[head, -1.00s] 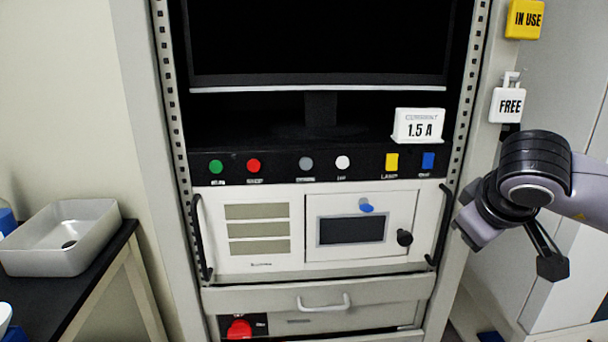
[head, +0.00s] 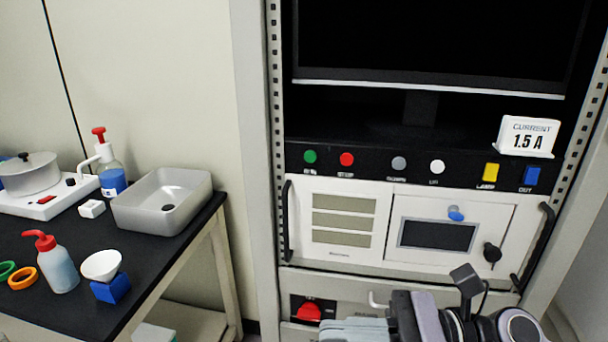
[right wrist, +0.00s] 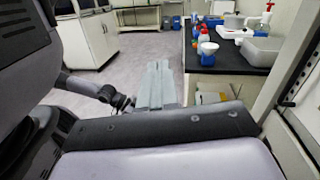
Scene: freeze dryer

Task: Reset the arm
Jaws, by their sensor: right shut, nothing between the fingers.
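My right arm folds across the bottom of the head view, low in front of the freeze dryer rack. My right gripper (head: 352,330) points left there, partly cut off by the lower edge. The right wrist view shows its pale grey fingers (right wrist: 157,85) together and empty, over open floor. The freeze dryer panel (head: 345,254) stands behind the arm, with a small screen (head: 438,235), a black knob (head: 492,252) and a row of coloured buttons. My left gripper is not in view.
A black bench (head: 192,236) at left holds a grey basin (head: 160,212), a red-capped wash bottle (head: 58,268), a pump bottle (head: 112,178), a white funnel (head: 101,264) on a blue block and a pot (head: 28,176). Open floor (right wrist: 140,56) lies beside the bench.

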